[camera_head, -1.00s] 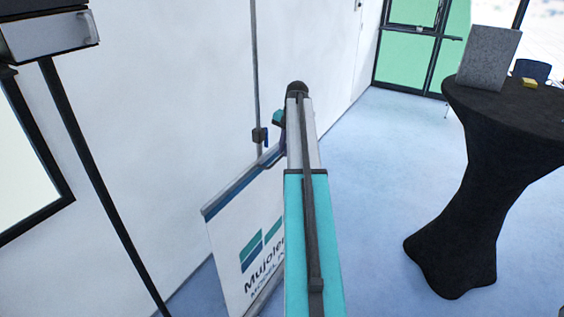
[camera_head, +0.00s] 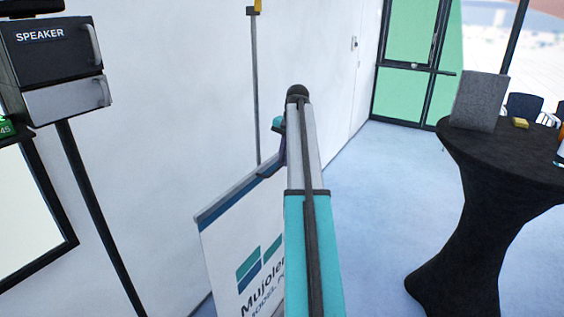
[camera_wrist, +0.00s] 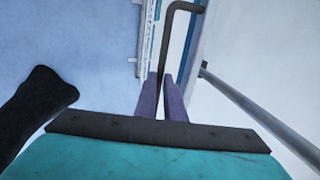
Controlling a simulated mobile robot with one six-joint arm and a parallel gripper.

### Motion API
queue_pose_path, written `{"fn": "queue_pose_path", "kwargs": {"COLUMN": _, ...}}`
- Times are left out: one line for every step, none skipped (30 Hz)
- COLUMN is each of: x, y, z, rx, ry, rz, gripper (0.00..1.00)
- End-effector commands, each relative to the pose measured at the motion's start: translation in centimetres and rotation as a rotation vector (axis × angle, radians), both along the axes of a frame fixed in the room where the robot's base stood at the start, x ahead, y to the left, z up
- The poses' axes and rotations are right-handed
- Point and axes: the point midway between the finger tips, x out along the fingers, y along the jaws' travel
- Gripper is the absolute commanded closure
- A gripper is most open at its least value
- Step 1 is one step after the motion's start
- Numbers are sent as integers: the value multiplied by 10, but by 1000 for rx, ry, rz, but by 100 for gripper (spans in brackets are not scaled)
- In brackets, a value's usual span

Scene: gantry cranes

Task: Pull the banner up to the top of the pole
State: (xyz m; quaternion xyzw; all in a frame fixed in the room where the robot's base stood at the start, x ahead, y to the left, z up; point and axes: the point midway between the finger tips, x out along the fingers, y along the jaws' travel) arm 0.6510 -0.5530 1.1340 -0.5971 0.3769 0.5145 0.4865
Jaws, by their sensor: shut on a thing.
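The banner (camera_head: 235,240) is white with a dark blue strip and grey bar along its top edge, and shows teal and blue marks and partly hidden lettering. My gripper (camera_head: 270,170) is at the right part of that top bar, partly hidden by my arm. In the wrist view, my gripper's purple fingers (camera_wrist: 162,78) are closed around the lower end of a dark hooked handle (camera_wrist: 184,6) beside the banner's bar. The thin grey pole (camera_head: 256,90) stands upright behind the banner, and its lower part is hidden. It shows in the wrist view (camera_wrist: 255,110) as a slanted grey rod.
A yellow piece (camera_head: 257,6) and small dark bracket sit high on the pole. A speaker (camera_head: 55,50) on a dark stand is at left. A black-draped table (camera_head: 490,200) stands at right, bearing a grey panel (camera_head: 480,100). Blue floor (camera_head: 385,190) between is clear.

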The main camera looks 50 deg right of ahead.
Motion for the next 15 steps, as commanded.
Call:
{"fn": "queue_pose_path", "kwargs": {"x": -3, "y": -8, "z": 1, "rx": -14, "ry": 3, "rz": -10, "gripper": 100}}
{"fn": "queue_pose_path", "kwargs": {"x": -3, "y": -7, "z": 1, "rx": -14, "ry": 3, "rz": -10, "gripper": 100}}
{"fn": "queue_pose_path", "kwargs": {"x": -3, "y": -7, "z": 1, "rx": -14, "ry": 3, "rz": -10, "gripper": 100}}
{"fn": "queue_pose_path", "kwargs": {"x": -3, "y": -7, "z": 1, "rx": -14, "ry": 3, "rz": -10, "gripper": 88}}
{"fn": "queue_pose_path", "kwargs": {"x": -3, "y": -7, "z": 0, "rx": -14, "ry": 3, "rz": -10, "gripper": 82}}
{"fn": "queue_pose_path", "kwargs": {"x": -3, "y": -7, "z": 0, "rx": -14, "ry": 3, "rz": -9, "gripper": 76}}
{"fn": "queue_pose_path", "kwargs": {"x": -3, "y": -6, "z": 0, "rx": -13, "ry": 3, "rz": -8, "gripper": 72}}
{"fn": "queue_pose_path", "kwargs": {"x": -3, "y": -6, "z": 0, "rx": -12, "ry": 3, "rz": -7, "gripper": 72}}
{"fn": "queue_pose_path", "kwargs": {"x": -2, "y": -5, "z": 0, "rx": -11, "ry": 3, "rz": -7, "gripper": 72}}
{"fn": "queue_pose_path", "kwargs": {"x": -2, "y": -5, "z": 0, "rx": -10, "ry": 4, "rz": -6, "gripper": 72}}
{"fn": "queue_pose_path", "kwargs": {"x": -2, "y": -4, "z": 0, "rx": -10, "ry": 4, "rz": -6, "gripper": 72}}
{"fn": "queue_pose_path", "kwargs": {"x": -2, "y": -4, "z": 0, "rx": -9, "ry": 3, "rz": -6, "gripper": 72}}
{"fn": "queue_pose_path", "kwargs": {"x": -2, "y": -4, "z": -1, "rx": -8, "ry": 3, "rz": -4, "gripper": 72}}
{"fn": "queue_pose_path", "kwargs": {"x": -2, "y": -3, "z": 0, "rx": -8, "ry": 3, "rz": -4, "gripper": 72}}
{"fn": "queue_pose_path", "kwargs": {"x": -2, "y": -3, "z": 0, "rx": -7, "ry": 3, "rz": -4, "gripper": 72}}
